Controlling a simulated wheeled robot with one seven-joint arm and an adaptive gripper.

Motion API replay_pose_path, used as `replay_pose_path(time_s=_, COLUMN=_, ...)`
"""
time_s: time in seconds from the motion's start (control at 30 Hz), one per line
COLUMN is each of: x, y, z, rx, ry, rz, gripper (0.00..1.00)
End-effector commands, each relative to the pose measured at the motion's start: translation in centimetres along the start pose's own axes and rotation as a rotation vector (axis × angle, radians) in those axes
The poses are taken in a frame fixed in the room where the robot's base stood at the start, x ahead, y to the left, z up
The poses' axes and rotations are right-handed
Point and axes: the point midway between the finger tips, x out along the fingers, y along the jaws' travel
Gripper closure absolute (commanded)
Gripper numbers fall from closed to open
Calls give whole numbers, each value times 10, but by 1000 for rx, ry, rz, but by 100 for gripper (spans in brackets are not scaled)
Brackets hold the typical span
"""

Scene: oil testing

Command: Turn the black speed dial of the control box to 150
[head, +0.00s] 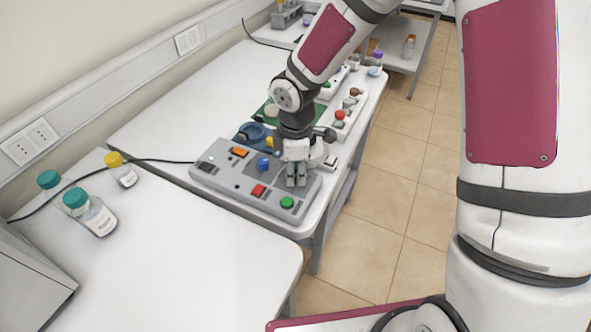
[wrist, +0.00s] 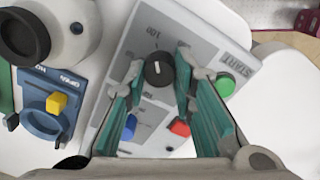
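The grey control box (head: 228,178) lies on the white bench in the head view. Its black speed dial (wrist: 158,72) shows in the wrist view, a round knob with a short white pointer mark and "100" printed on the panel near it. In the head view the dial is hidden behind my gripper (head: 297,178), which points down over the right part of the box. In the wrist view my gripper (wrist: 160,66) is open, with one finger on each side of the dial. Gaps seem to show between fingers and dial; contact is unclear.
The box also carries a green button (wrist: 226,85), a red button (wrist: 180,128) and a blue knob (head: 263,164). A blue device with a yellow knob (wrist: 56,103) stands beside it. Bottles (head: 92,213) stand on the nearer bench. The floor at right is clear.

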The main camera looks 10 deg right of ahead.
Motion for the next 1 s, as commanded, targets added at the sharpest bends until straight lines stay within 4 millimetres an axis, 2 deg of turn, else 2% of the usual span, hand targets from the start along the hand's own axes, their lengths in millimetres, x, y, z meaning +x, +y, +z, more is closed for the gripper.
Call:
replay_pose_path(time_s=0.27, x=0, y=0, z=0, rx=17, ry=-1, rz=0, gripper=100)
replay_pose_path(time_s=0.47, x=0, y=0, z=0, rx=93, ry=-4, rz=0, gripper=100)
replay_pose_path(time_s=1.0, x=0, y=1, z=-1, rx=563, ry=-20, rz=1, gripper=100)
